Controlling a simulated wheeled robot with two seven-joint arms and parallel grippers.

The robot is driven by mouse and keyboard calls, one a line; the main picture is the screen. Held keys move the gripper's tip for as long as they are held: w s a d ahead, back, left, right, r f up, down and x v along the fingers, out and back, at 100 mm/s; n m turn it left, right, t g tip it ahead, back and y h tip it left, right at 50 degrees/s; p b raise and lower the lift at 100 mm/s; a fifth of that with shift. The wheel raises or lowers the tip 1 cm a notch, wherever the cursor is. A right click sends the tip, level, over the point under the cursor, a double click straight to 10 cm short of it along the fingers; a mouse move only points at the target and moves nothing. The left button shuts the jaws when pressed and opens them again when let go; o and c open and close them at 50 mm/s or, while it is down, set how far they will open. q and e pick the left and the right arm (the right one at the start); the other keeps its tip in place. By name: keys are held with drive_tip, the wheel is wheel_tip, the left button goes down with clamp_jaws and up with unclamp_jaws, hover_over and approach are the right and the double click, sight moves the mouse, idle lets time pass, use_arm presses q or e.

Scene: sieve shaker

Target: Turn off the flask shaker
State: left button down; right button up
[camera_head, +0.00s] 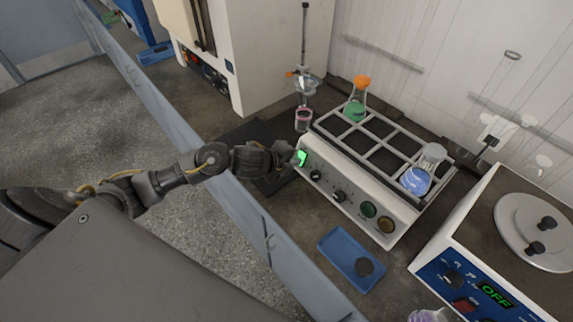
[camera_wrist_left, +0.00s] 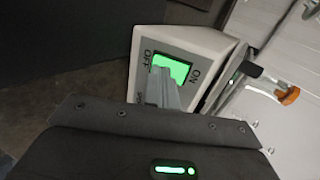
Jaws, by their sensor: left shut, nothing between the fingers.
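The flask shaker (camera_head: 345,190) is a white box with a grey rack on top, standing on the bench. Its power switch (camera_head: 301,158) glows green at the left end of the front panel. In the left wrist view the lit switch (camera_wrist_left: 172,68) sits between the marks OFF and ON. My left gripper (camera_head: 290,154) is shut and empty, its fingertips at the switch. In the left wrist view the fingers (camera_wrist_left: 163,88) overlap the switch's lower left part; I cannot tell whether they touch it. My right gripper is not in view.
A flask with green liquid (camera_head: 355,108) and one with blue liquid (camera_head: 417,178) stand in the rack. A blue tray (camera_head: 338,250) lies in front. A device reading OFF (camera_head: 495,294) stands at right, a large white appliance (camera_head: 255,50) behind.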

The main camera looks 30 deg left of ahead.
use_arm(q)
drive_tip(key=shift+s+a+f+p, duration=0.1)
drive_tip(key=shift+a+p, duration=0.05)
drive_tip(key=shift+p, duration=0.35)
drive_tip(key=shift+w+d+r+p, duration=0.2)
drive_tip(key=shift+w+r+p, duration=0.05)
drive_tip(key=shift+r+p, duration=0.6)
drive_tip(key=shift+r, duration=0.05)
drive_tip(key=shift+f, duration=0.1)
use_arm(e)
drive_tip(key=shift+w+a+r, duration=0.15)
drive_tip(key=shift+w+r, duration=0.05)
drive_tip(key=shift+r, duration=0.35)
use_arm(q)
drive_tip(key=shift+s+a, duration=0.1)
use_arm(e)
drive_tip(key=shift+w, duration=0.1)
